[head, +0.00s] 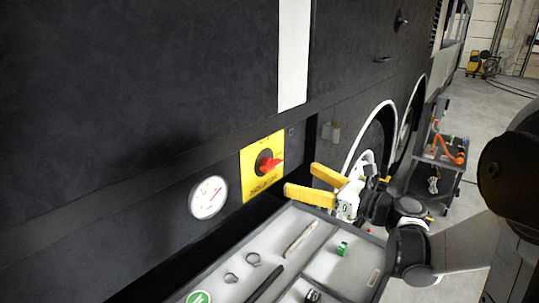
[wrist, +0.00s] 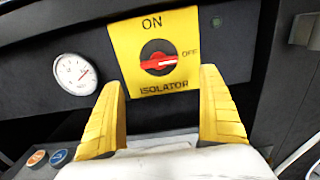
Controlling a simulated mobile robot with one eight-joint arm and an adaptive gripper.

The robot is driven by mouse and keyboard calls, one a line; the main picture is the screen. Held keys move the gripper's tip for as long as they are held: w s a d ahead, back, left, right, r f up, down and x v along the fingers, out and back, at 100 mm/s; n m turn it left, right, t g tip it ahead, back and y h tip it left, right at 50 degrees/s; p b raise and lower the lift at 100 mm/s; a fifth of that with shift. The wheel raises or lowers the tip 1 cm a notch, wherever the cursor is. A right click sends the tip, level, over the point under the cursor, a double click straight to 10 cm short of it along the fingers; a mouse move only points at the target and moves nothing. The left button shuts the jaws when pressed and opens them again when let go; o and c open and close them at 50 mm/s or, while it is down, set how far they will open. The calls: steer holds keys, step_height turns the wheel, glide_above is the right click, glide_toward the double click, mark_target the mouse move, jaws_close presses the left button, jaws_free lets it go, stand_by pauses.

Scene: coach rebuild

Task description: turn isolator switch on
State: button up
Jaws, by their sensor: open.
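The isolator switch (head: 266,163) is a red rotary handle on a yellow plate (head: 250,186) set in the dark side panel. In the wrist view the red handle (wrist: 158,62) lies about level, its pale-marked end pointing right to the word OFF. ON is printed above it and ISOLATOR below. My gripper (head: 298,182) has yellow fingers, open and empty, just right of the plate in the head view. In the wrist view the gripper (wrist: 163,85) has one finger on each side, below and apart from the handle.
A round white gauge (head: 208,197) sits left of the plate. A grey tray (head: 357,268) with small tools and a green item (head: 342,249) lies below my gripper. A cart (head: 437,160) stands at the right by the wheels. Space before the plate looks clear.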

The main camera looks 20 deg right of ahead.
mark_target(270, 163)
steer(key=b+x, duration=0.2)
steer(key=x, duration=0.8)
steer(key=shift+s+a+b, duration=0.1)
steer(key=shift+s+b, duration=0.05)
steer(key=shift+b, duration=0.15)
steer(key=shift+w+a+r, duration=0.1)
steer(key=shift+w+a, duration=0.1)
steer(key=shift+w, duration=0.2)
steer(key=c, duration=1.2)
